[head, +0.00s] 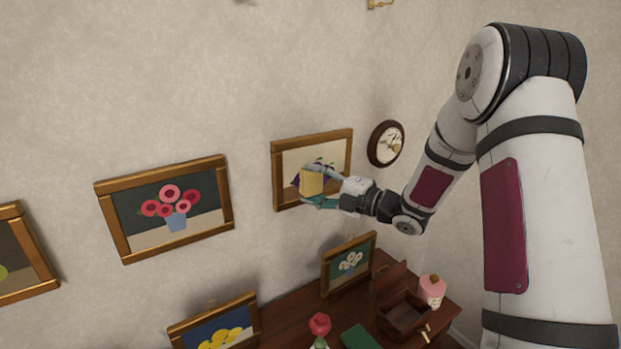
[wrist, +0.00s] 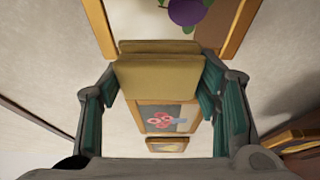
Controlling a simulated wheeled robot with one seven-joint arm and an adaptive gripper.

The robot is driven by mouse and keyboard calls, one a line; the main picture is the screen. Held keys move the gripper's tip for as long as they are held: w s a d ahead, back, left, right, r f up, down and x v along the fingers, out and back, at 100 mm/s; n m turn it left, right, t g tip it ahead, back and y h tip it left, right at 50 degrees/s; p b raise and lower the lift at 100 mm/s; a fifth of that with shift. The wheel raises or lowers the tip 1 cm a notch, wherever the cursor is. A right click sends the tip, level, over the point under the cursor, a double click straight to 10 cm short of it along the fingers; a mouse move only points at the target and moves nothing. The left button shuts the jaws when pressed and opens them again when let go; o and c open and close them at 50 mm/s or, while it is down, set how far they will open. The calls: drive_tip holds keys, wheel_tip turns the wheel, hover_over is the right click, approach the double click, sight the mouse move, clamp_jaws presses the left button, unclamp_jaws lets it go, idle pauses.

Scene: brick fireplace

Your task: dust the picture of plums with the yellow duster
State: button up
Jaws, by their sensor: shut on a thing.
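The duster covers the lower middle of the picture and hides part of the purple fruit. In the wrist view the duster (wrist: 158,77) sits between the two teal-padded fingers, and a purple plum (wrist: 187,11) shows beyond it. I cannot tell whether the duster touches the picture.
Below is a dark wooden surface (head: 290,326) with a white-flower picture (head: 349,264), a yellow-shape picture (head: 215,322), an open box (head: 405,315), a pink jar (head: 432,291) and a red flower (head: 320,324).

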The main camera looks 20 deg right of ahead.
drive_tip(key=shift+s+d, duration=0.1)
drive_tip(key=shift+s, duration=0.2)
drive_tip(key=shift+s+d+p, duration=0.25)
drive_tip(key=shift+s+p, duration=0.2)
drive_tip(key=shift+s, duration=0.3)
drive_tip(key=shift+s+d+p, duration=0.2)
drive_tip(key=shift+s+p, duration=0.25)
drive_tip(key=shift+s, duration=0.3)
